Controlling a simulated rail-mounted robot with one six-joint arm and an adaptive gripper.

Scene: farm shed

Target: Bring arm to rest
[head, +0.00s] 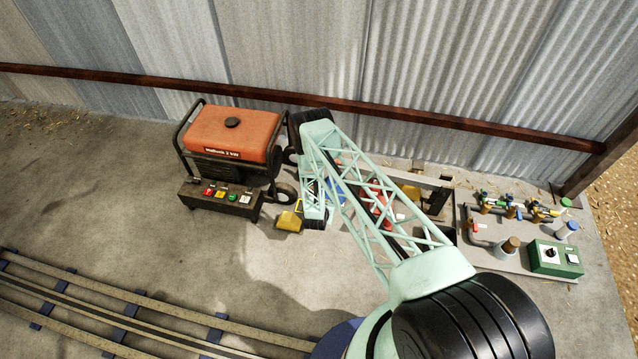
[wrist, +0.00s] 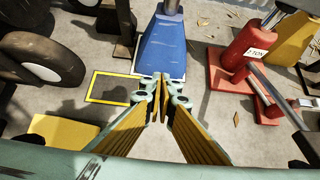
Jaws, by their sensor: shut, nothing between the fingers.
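My gripper (wrist: 161,84) is shut and empty in the wrist view, its yellow-lined fingers meeting at the tips. It hangs over the concrete floor, in front of a blue stand (wrist: 163,45) with a grey post. Whether the fingertips touch the stand's base I cannot tell. In the head view my mint-green lattice arm reaches up and left from the lower right, then bends down beside the generator; the fingertips are hidden there.
An orange generator (head: 233,131) stands left of my arm. A red jack (wrist: 250,48) stands right of my gripper. A yellow floor outline (wrist: 90,87) lies to its left. A valve board (head: 520,232) with a green box (head: 556,258) is at right. Rails (head: 120,316) cross the lower left.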

